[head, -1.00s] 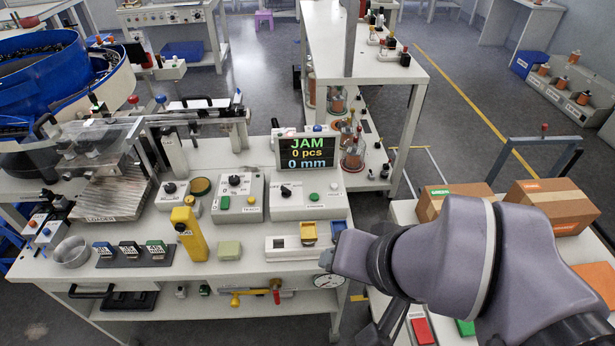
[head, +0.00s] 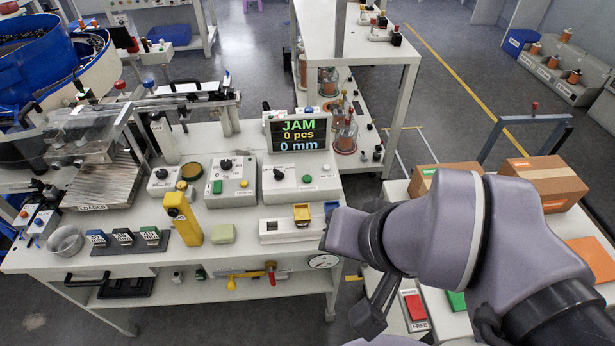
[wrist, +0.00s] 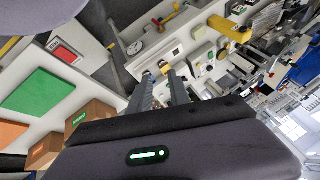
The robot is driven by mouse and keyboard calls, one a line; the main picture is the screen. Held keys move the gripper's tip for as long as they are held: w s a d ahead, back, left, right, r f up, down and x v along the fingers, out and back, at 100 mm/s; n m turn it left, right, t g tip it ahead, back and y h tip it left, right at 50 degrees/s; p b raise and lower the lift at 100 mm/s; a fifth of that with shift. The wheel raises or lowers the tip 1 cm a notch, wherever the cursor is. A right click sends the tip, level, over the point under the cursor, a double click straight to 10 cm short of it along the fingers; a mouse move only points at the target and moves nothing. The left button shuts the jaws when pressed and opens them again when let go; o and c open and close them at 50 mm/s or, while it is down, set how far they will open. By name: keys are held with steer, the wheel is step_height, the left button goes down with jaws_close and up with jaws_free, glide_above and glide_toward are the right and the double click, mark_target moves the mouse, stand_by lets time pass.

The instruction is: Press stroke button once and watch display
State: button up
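The display (head: 298,134) stands at the back of the workbench and reads "JAM", "0 pcs" and "0 mm". Below it, a control box (head: 300,184) has a black knob and a round green button (head: 307,179). The labels are too small for me to tell which is the stroke button. My gripper (wrist: 160,72) shows in the wrist view with its two fingers apart and nothing between them. It points toward the bench and touches no button.
A yellow upright device (head: 183,218) and a white fixture with a yellow block (head: 302,215) stand on the front of the bench. A blue bowl feeder (head: 35,75) is at the left. Cardboard boxes (head: 543,180) lie on a side table at the right.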

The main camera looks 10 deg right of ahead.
jaws_close()
stand_by(1.4)
